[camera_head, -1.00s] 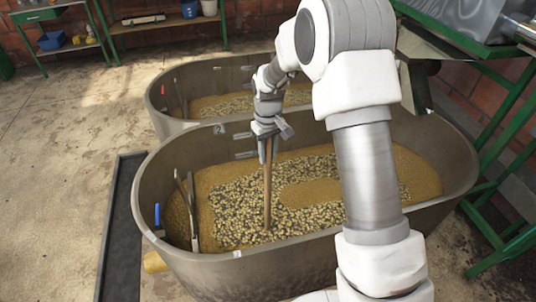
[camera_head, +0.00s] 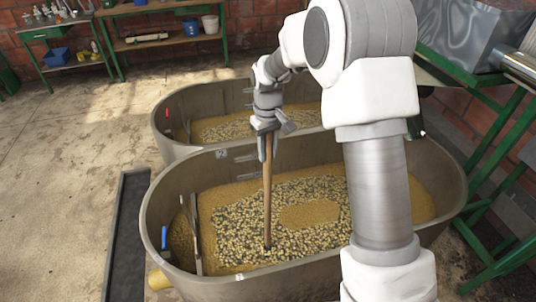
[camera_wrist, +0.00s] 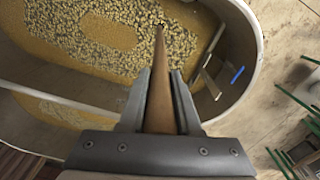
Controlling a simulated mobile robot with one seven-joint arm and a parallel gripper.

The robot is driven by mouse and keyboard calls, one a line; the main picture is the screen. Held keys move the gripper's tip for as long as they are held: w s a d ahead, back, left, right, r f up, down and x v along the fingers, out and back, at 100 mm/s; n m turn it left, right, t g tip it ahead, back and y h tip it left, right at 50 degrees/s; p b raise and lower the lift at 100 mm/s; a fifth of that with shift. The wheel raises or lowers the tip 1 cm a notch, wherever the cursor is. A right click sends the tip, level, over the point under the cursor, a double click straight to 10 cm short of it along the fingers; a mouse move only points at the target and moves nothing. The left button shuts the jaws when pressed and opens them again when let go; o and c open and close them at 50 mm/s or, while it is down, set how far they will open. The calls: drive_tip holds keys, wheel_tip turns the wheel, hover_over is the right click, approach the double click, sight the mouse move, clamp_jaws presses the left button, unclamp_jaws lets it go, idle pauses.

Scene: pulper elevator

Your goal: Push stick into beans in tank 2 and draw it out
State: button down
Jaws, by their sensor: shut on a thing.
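The near tank (camera_head: 345,287) has a small "2" mark on its back rim and holds pale beans (camera_head: 240,235) in brownish liquid. My gripper (camera_head: 265,152) is shut on the top of a brown wooden stick (camera_head: 267,200) above this tank. The stick hangs nearly upright. Its lower end meets the bean surface at a small dark spot; I cannot tell how deep the end sits. In the wrist view the stick (camera_wrist: 160,90) runs between the fingers (camera_wrist: 158,105) to the beans (camera_wrist: 120,25).
A second tank (camera_head: 165,145) with beans stands behind. A blue-handled gate (camera_head: 164,238) is at the near tank's left end. Green metal framing (camera_head: 490,160) stands close on the right. A dark floor channel (camera_head: 128,230) runs on the left, with open floor beyond.

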wheel_tip(320, 180, up, 12)
drive_tip(key=p, duration=0.6)
drive_tip(key=shift+r+p, duration=0.15)
drive_tip(key=shift+p, duration=0.15)
wheel_tip(320, 180, up, 14)
drive_tip(key=shift+f, duration=0.2)
